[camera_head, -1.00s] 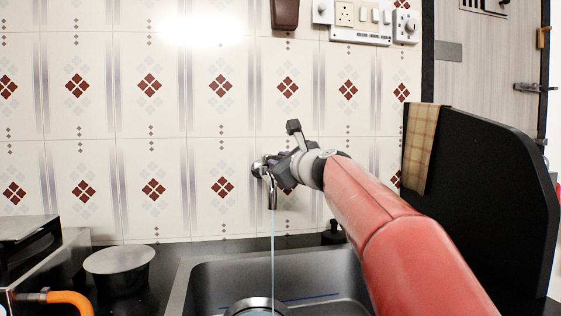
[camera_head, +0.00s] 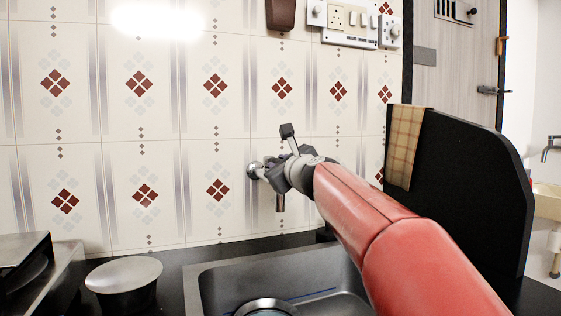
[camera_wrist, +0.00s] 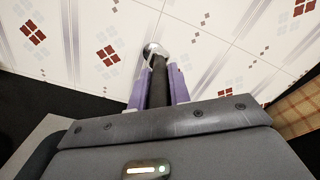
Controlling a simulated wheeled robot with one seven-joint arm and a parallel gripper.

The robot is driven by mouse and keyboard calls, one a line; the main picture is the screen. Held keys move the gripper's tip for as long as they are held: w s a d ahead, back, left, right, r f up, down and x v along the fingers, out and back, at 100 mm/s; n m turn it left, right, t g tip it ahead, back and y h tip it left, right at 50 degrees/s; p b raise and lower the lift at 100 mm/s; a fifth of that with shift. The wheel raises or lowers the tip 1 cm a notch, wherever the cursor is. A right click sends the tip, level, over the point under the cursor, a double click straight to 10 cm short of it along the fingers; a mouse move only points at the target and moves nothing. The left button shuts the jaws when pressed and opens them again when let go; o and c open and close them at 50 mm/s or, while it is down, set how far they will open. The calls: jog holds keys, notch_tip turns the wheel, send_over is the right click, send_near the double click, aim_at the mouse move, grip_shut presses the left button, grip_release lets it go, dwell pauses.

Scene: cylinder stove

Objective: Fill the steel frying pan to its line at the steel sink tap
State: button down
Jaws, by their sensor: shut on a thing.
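The steel tap (camera_head: 281,203) sticks out from the tiled wall above the sink, its spout pointing down. No water stream shows under it. My gripper (camera_head: 271,172) is at the tap body. In the wrist view its purple fingers (camera_wrist: 159,90) are shut around a dark bar, the tap's handle (camera_wrist: 159,82), in front of the round wall fitting (camera_wrist: 152,50). A round steel pan (camera_head: 265,303) stands in the sink (camera_head: 222,277) below the spout. Only its far rim and a bluish inside show; the bottom edge of the picture cuts it off, so its line and water level cannot be seen.
A lidded steel pot (camera_head: 124,274) stands on the dark counter left of the sink. A stove (camera_head: 35,275) is at the far left. A black partition (camera_head: 465,190) with a checked cloth (camera_head: 405,145) over it rises at the right.

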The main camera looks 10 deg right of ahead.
jog(key=c, duration=1.3)
grip_release()
jog(key=shift+s, duration=0.1)
jog(key=s+d+b, duration=0.1)
jog(key=s, duration=0.6)
jog(key=shift+s+d+b, duration=0.25)
jog(key=shift+b, duration=0.1)
